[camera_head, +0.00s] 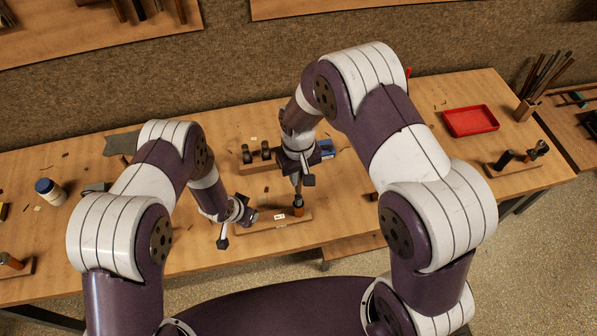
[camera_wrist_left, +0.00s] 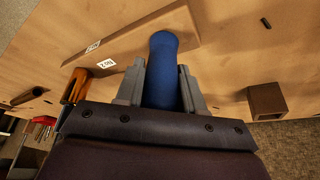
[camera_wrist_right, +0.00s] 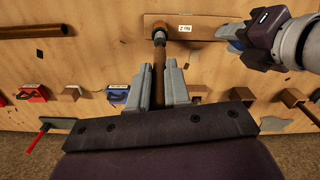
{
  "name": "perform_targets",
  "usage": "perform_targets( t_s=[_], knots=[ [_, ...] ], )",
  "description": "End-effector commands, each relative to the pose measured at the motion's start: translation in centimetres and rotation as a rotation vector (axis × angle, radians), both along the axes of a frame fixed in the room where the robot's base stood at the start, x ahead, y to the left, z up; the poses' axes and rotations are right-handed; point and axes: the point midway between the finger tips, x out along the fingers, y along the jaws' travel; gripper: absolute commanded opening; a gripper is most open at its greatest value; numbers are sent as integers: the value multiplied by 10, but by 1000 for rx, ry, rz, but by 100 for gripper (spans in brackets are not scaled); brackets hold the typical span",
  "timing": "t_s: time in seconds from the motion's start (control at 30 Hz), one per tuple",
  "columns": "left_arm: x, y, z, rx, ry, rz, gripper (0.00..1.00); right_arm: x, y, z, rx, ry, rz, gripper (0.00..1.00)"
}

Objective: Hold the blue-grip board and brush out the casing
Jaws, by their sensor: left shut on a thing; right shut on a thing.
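The wooden board (camera_head: 262,228) with a white label lies on the bench in front of me. My left gripper (camera_head: 247,215) is shut on its blue grip (camera_wrist_left: 163,60), at the board's left end. The orange-brown casing (camera_head: 298,212) stands upright near the board's right end; it also shows in the left wrist view (camera_wrist_left: 74,88). My right gripper (camera_head: 299,178) is shut on a brown-handled brush (camera_wrist_right: 158,68) and holds it above the casing. The handle's far end meets the casing's dark mouth; whether bristles are inside is hidden.
Behind the board stand a wooden block with two black rounds (camera_head: 258,155) and a blue box (camera_head: 326,149). A red tray (camera_head: 470,121) and a holder of rods (camera_head: 526,108) are to the right. A blue-lidded jar (camera_head: 50,191) is at left. Bench between board and tray is fairly clear.

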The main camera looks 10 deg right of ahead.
Motion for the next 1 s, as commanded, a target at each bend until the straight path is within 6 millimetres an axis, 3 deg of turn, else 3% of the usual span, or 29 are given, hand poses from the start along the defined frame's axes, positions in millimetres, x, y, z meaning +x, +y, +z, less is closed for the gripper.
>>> perform_targets(
  t_s=[1.0],
  knots=[
    [1, 0, 1, -1, -2, 0, 0, 0, 0, -41, 0, 1, 0, 0]
  ],
)
